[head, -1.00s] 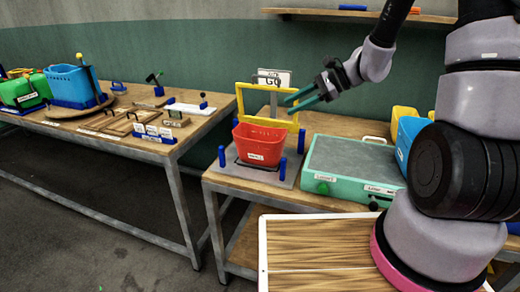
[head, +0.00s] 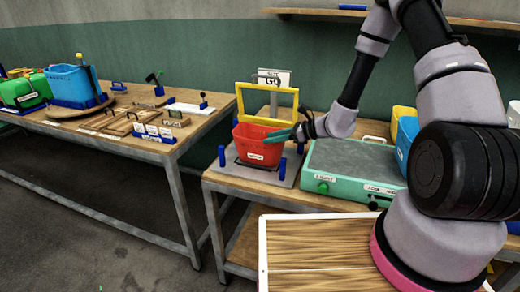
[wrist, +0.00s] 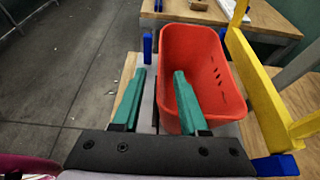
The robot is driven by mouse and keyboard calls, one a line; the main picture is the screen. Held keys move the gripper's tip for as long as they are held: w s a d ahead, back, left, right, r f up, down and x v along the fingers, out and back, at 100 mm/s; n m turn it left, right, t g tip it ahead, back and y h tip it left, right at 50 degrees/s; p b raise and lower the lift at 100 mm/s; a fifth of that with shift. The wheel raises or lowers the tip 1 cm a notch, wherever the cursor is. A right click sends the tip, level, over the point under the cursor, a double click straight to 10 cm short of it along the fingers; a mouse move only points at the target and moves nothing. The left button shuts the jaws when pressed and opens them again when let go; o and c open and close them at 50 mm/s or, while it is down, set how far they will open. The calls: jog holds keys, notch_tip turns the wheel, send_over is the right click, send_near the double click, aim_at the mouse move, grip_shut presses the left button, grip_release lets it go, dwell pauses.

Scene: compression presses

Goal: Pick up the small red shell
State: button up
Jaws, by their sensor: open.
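The small red shell (head: 255,153) is an open-topped red bin with a white label on its front. It stands upright on a grey plate (head: 232,171) with blue posts around it. My gripper (head: 279,136) is at the shell's right rim in the head view, open and empty. In the wrist view the red shell (wrist: 210,60) lies under the right teal finger, and the left finger is outside it. The shell's near wall runs between the two fingertips. I cannot tell whether either finger touches the wall.
A yellow frame (head: 268,88) stands behind the shell, close to my gripper. A teal box (head: 350,165) with a grey top sits to the right. A side table (head: 100,138) at left holds a blue bin (head: 70,86), a green bin (head: 22,92) and wooden fixtures.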

aim_at(260, 146)
jog(key=x, duration=0.5)
jog(key=shift+w, duration=0.1)
grip_shut()
dwell(1.2)
